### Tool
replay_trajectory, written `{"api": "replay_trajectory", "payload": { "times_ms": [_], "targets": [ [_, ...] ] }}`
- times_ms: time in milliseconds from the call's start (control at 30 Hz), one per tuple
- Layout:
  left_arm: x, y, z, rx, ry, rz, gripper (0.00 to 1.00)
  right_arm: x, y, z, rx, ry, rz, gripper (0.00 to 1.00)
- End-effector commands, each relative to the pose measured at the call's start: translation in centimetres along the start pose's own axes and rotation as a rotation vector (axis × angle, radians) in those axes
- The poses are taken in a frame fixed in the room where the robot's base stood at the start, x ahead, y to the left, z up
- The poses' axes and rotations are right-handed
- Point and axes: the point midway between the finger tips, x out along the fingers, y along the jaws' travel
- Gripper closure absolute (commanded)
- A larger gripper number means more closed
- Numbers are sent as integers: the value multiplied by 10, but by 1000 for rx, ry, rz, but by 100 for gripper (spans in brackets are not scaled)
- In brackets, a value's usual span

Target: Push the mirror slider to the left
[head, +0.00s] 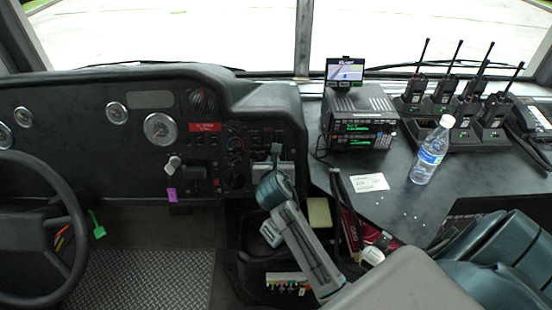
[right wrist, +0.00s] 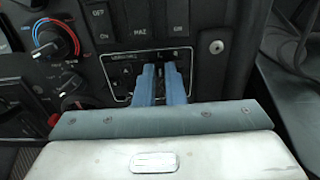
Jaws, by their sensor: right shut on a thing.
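The mirror control panel (right wrist: 121,72) is on the dashboard in the right wrist view, with a small label strip and L and R marks along its top. My right gripper (right wrist: 161,70) is at this panel, its two blue fingers pointing into it below the L and R marks. The fingers are close together and shut on the mirror slider, which they almost wholly hide. In the head view my right gripper (head: 276,150) reaches the lower right part of the dashboard. The slider itself cannot be made out there. My left gripper is not in view.
A round temperature knob (right wrist: 53,40) is left of the panel, with switches above it. In the head view the steering wheel (head: 62,215) is at left. A radio (head: 360,118), a water bottle (head: 432,152) and several handheld radios stand on the right counter.

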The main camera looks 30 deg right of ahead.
Motion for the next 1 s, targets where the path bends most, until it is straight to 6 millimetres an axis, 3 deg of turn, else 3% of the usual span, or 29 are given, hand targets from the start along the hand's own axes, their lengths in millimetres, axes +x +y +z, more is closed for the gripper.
{"api": "replay_trajectory", "payload": {
  "times_ms": [333, 367, 400, 767, 1000],
  "targets": [
    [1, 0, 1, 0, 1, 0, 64, 0, 2, 0, 3, 0, 4, 100],
    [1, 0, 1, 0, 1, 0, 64, 0, 2, 0, 3, 0, 4, 85],
    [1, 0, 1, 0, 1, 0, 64, 0, 2, 0, 3, 0, 4, 80],
    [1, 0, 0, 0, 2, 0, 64, -2, 1, 0, 3, 0, 3, 80],
    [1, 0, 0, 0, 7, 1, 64, -34, 2, -1, 7, 2, 4, 80]
  ]
}}
